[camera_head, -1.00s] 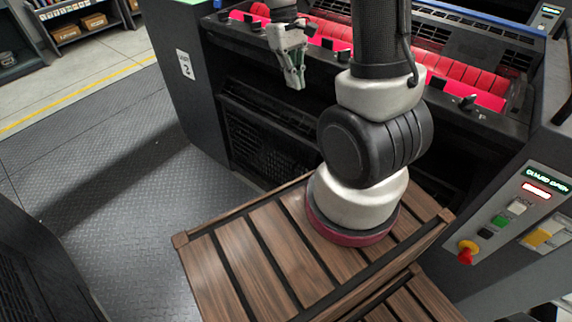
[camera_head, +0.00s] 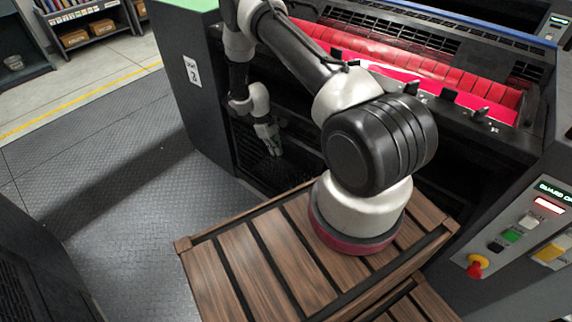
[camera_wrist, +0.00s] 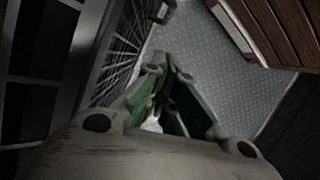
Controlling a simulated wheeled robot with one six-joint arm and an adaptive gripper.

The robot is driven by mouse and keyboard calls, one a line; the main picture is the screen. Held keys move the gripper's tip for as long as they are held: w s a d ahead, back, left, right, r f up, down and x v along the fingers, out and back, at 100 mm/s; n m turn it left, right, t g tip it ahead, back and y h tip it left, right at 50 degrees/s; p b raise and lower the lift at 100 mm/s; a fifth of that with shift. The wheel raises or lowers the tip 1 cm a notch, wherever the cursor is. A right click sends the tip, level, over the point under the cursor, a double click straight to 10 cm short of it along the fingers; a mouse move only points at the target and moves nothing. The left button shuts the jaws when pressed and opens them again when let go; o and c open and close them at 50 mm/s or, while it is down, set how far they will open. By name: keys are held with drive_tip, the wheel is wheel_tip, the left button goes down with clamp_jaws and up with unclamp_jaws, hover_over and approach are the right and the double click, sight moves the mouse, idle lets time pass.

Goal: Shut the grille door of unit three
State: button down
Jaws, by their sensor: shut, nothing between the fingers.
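The dark grille door (camera_head: 250,168) hangs low on the front of the printing unit, below the exposed red rollers (camera_head: 440,70). Its wire mesh (camera_wrist: 118,45) shows at the upper left in the wrist view. My gripper (camera_head: 272,150) is shut and empty, pointing down in front of the grille. In the wrist view its green-padded fingers (camera_wrist: 168,75) point toward the floor beside the mesh. I cannot tell whether they touch it. Part of the grille's right side is hidden by shadow and my arm.
A slatted wooden platform (camera_head: 240,270) lies below my arm. A control panel (camera_head: 525,225) with a lit guard display and red knob stands at right. The metal floor (camera_head: 120,210) at left is clear.

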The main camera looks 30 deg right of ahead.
drive_tip(key=s+d+f, duration=0.3)
drive_tip(key=s+f, duration=0.3)
drive_tip(key=f, duration=0.3)
drive_tip(key=shift+s+d+f, duration=0.15)
drive_tip(key=shift+d, duration=0.05)
